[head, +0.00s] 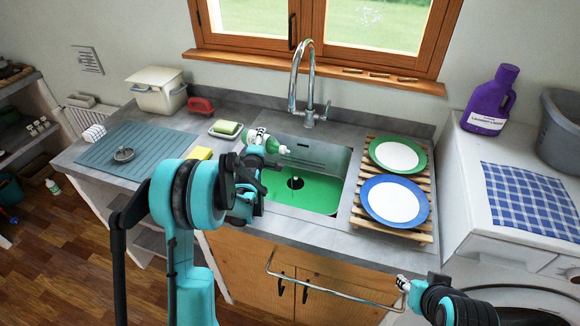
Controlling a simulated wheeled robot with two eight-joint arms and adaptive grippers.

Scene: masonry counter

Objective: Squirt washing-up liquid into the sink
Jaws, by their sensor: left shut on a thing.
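A green washing-up liquid bottle with a white label (271,146) is tipped on its side over the left part of the sink. My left gripper (258,160) is shut on it and hides part of it. The bottle's narrow end points right, over the basin. The sink (335,163) is a steel basin set in the grey counter, with green on its floor around a dark drain piece. My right gripper (405,284) is low at the right, by the end of a metal rail; its fingers are too small to read.
The tall curved tap (301,80) stands behind the sink. A wooden rack (422,232) with a green-rimmed and a blue-rimmed plate is right of it. A yellow sponge (200,153) and a soap dish (225,131) lie left. The metal rail (330,291) fronts the cupboard.

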